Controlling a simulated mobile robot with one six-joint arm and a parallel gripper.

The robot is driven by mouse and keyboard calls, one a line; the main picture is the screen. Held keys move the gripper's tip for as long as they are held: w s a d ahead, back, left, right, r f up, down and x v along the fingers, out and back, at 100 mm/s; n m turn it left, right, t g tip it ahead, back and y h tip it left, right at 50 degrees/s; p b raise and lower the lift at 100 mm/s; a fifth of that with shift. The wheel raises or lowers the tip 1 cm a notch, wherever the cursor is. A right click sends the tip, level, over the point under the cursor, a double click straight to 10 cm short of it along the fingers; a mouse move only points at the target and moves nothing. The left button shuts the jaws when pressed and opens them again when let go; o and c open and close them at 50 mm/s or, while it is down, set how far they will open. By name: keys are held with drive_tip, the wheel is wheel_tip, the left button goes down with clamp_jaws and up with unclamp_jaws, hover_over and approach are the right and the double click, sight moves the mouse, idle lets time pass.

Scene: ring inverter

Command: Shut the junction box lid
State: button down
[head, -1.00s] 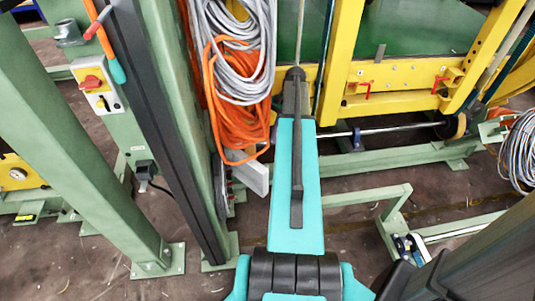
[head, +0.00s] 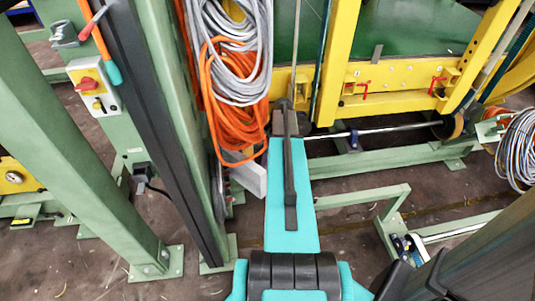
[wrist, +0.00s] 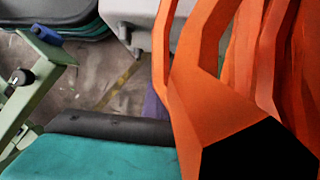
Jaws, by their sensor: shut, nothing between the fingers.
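A light grey panel or box side (head: 245,178) shows low behind the hanging cables, just left of my teal arm in the head view. I cannot tell whether it is the junction box or its lid. In the wrist view a pale grey box-like part (wrist: 135,22) shows at the top, partly covered by orange cable. My gripper (head: 284,118) is at the dark far end of my arm, close to the right side of the cables. Its fingers do not show clearly and nothing is seen held in it. The wrist view does not show the fingers.
Orange (head: 235,125) and grey (head: 232,60) cable coils hang beside the arm's end; orange loops (wrist: 225,85) fill the wrist view's right. A green column (head: 150,150) stands left. Yellow framing (head: 385,105) lies beyond, and a low green rail (head: 370,195) at right.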

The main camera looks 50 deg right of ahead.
drive_tip(key=shift+w+a+f, duration=0.1)
drive_tip(key=shift+a, duration=0.95)
